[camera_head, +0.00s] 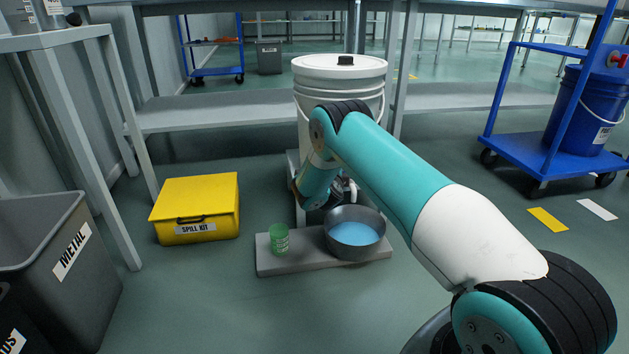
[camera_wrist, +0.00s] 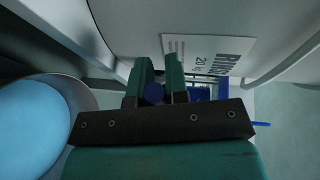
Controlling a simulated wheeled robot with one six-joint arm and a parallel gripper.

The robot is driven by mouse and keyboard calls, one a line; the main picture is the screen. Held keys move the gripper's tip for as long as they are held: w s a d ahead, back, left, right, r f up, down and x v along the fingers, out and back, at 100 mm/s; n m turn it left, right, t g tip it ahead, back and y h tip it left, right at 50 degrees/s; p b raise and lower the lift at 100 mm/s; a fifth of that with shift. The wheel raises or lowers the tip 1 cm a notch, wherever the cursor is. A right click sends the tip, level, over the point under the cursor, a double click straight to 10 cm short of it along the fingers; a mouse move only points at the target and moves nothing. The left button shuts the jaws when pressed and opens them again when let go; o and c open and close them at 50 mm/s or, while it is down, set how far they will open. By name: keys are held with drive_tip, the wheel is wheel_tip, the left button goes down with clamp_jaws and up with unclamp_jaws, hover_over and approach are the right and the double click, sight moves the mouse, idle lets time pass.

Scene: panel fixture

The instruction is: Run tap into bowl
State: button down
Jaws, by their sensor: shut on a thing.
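A grey metal bowl (camera_head: 353,249) stands on a low grey slab beneath a white bucket (camera_head: 325,88) and holds pale blue liquid. The bowl (camera_wrist: 88,97) also shows at the left of the wrist view. A pale spout (camera_head: 352,190) shows just above the bowl. I cannot tell whether liquid is running from it. My gripper (camera_wrist: 160,80) is at the bucket's lower front, shut on the blue tap handle (camera_wrist: 153,94), which shows partly between its fingers. In the head view my arm hides most of the tap.
A yellow spill kit (camera_head: 195,208) and grey metal bin (camera_head: 70,260) are on the left. A blue cart (camera_head: 545,160) with a blue drum is on the right. Bench legs flank the bucket.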

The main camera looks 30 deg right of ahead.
drive_tip(key=shift+w+d, duration=0.1)
drive_tip(key=shift+w, duration=0.05)
idle(0.3)
drive_tip(key=c, duration=1.1)
unclamp_jaws()
drive_tip(key=b+v, duration=0.3)
drive_tip(key=v, duration=1.4)
drive_tip(key=shift+a+r+b, duration=0.15)
drive_tip(key=shift+a+b, duration=0.1)
drive_tip(key=shift+b, duration=0.05)
